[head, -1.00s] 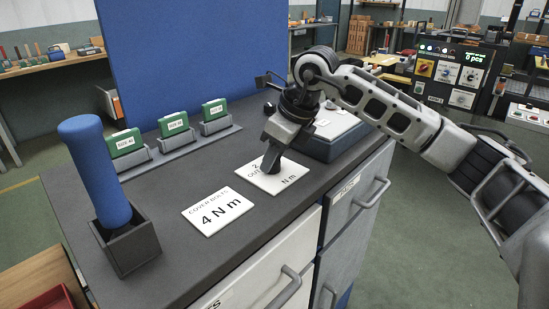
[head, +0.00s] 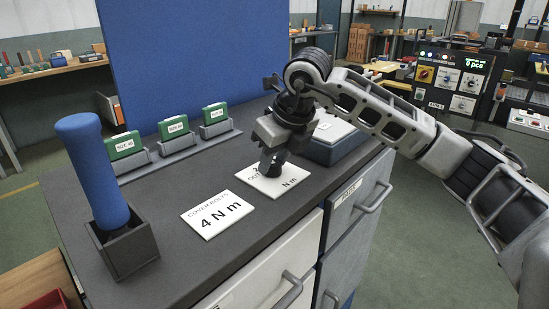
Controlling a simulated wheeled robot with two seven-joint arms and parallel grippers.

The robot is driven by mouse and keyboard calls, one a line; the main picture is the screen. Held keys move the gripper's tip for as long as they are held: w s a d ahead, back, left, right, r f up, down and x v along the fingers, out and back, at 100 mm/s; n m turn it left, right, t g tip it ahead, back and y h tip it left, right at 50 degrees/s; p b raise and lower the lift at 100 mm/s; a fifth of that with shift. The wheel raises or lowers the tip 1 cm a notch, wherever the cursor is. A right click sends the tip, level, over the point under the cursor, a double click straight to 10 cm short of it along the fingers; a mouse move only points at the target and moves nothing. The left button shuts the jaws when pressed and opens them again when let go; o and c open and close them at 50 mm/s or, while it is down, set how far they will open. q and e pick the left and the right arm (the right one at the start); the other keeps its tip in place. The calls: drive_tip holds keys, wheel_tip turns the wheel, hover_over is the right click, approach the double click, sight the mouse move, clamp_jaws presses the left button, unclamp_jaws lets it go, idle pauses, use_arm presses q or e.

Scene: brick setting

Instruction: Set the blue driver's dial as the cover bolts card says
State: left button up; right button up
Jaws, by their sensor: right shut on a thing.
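The blue driver (head: 92,170) stands handle up, slightly tilted, in a dark square holder (head: 130,250) at the counter's left. No dial reading shows on it. The cover bolts card (head: 217,214) lies flat in front and reads "4 N m". My right gripper (head: 270,170) points down over this second card, apart from the driver. It is shut on a small dark thing, mostly hidden between the fingers. My left gripper is not in view.
Green labelled boxes (head: 174,127) stand in grey holders along the back, before a blue panel (head: 200,60). A grey tray (head: 338,143) is at the counter's right. Drawers with handles (head: 290,292) face the front. The counter between driver and cards is clear.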

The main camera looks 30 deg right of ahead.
drive_tip(key=shift+r, duration=0.1)
drive_tip(key=o, duration=1)
drive_tip(key=shift+c, duration=0.2)
drive_tip(key=v, duration=1.6)
drive_tip(key=shift+b, duration=0.3)
drive_tip(key=shift+s, duration=0.15)
